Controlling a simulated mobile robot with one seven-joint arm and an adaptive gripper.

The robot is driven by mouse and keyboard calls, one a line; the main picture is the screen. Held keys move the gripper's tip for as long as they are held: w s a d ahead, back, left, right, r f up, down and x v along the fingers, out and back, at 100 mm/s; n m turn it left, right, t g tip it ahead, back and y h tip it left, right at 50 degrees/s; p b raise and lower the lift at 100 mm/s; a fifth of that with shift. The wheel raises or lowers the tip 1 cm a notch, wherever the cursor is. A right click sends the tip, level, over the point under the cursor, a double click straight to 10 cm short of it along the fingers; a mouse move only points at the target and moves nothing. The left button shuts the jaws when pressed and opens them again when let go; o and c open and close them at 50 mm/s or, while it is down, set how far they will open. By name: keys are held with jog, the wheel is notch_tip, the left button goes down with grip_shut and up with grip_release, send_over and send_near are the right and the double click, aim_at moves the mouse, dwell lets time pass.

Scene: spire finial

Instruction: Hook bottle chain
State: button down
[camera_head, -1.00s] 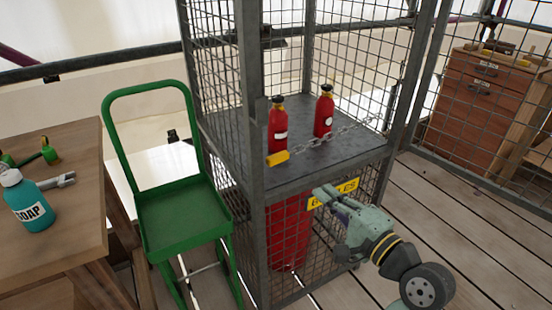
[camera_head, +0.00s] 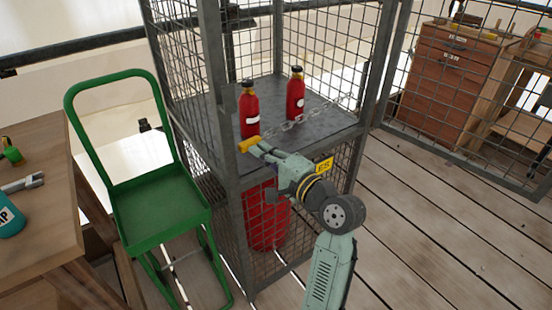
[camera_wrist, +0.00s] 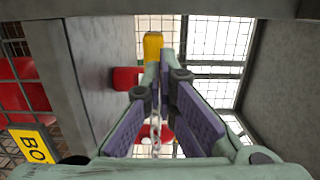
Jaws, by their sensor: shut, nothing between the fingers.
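Two red bottles, one left (camera_head: 249,115) and one right (camera_head: 295,96), stand upright on the shelf behind the chain. Whether the yellow piece is fastened to the post is unclear.
The mesh cage's left front post (camera_head: 217,90) stands close to my gripper. A yellow sign (camera_head: 324,166) is partly hidden by my arm. A green cart (camera_head: 160,208) and wooden table (camera_head: 45,165) are at left. Plank floor (camera_head: 440,220) is clear at right.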

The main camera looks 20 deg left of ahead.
aim_at(250, 144)
jog(key=shift+w+a, duration=0.3)
jog(key=shift+a, duration=0.2)
jog(key=p+x, duration=0.1)
jog(key=x, duration=0.4)
jog(key=shift+a, duration=0.1)
jog(key=shift+a+r, duration=0.1)
jog(key=shift+r, duration=0.05)
jog(key=shift+a+p, duration=0.1)
jog(key=shift+p, duration=0.2)
